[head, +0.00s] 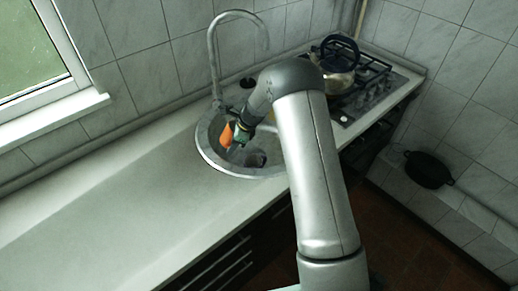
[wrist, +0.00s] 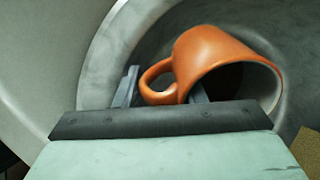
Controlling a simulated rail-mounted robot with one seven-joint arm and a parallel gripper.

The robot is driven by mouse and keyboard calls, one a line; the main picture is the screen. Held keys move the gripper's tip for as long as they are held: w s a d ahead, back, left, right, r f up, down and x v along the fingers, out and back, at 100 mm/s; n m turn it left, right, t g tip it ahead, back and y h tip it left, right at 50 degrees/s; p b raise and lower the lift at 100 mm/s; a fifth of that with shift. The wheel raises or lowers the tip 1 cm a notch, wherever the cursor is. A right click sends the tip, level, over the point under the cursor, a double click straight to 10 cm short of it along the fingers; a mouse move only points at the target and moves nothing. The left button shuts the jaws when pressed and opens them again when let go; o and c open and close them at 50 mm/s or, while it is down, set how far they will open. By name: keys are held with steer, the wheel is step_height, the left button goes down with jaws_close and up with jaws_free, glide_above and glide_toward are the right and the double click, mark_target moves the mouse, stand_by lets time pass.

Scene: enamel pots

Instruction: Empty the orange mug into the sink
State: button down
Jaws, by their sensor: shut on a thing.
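The orange mug (head: 227,137) is over the round metal sink (head: 208,154), held by my gripper (head: 236,136). In the wrist view the mug (wrist: 205,52) lies tipped on its side, its mouth facing right and down. Its handle is between the two fingers of my gripper (wrist: 165,88), which is shut on it. The inside of the mug looks dark, and I cannot tell whether anything is in it. The sink's curved wall (wrist: 120,35) shows behind the mug. My gripper's body hides the lower part of the wrist view.
A curved tap (head: 212,60) rises behind the sink. A dark pot (head: 428,170) sits on a ledge at far right. The counter (head: 110,200) left of the sink is clear.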

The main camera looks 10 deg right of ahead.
steer(key=f+b, duration=0.1)
steer(key=b, duration=0.1)
steer(key=d+f+y+b, duration=0.1)
steer(key=b, duration=0.1)
steer(key=f+y+b, duration=0.1)
steer(key=shift+s+d+f+b, duration=0.2)
steer(key=shift+d+f+b, duration=0.1)
steer(key=shift+b, duration=0.1)
steer(key=shift+d+r+t+y+b, duration=0.2)
steer(key=shift+r+t+y+b, duration=0.15)
steer(key=shift+y+b, duration=0.5)
steer(key=shift+r+t+y+b, duration=0.45)
steer(key=shift+y+b, duration=0.6)
steer(key=shift+b, duration=0.75)
steer(key=shift+s+d+r+y+b, duration=0.15)
steer(key=shift+r+y+b, duration=0.2)
steer(key=shift+y+b, duration=0.4)
steer(key=shift+w+d+r+y+b, duration=0.1)
steer(key=shift+r+y+b, duration=0.2)
steer(key=shift+y+b, duration=0.45)
steer(key=shift+s+d+r+t+y+b, duration=0.1)
steer(key=shift+d+r+t+y+b, duration=0.1)
steer(key=shift+d+y+b, duration=0.15)
steer(key=shift+s+d+r+t+y+b, duration=0.15)
steer(key=shift+d+y+b, duration=0.1)
steer(key=shift+d+y, duration=0.15)
stand_by(1.0)
steer(key=shift+d+r+y, duration=0.25)
steer(key=shift+r+y, duration=0.5)
steer(key=shift+r, duration=0.25)
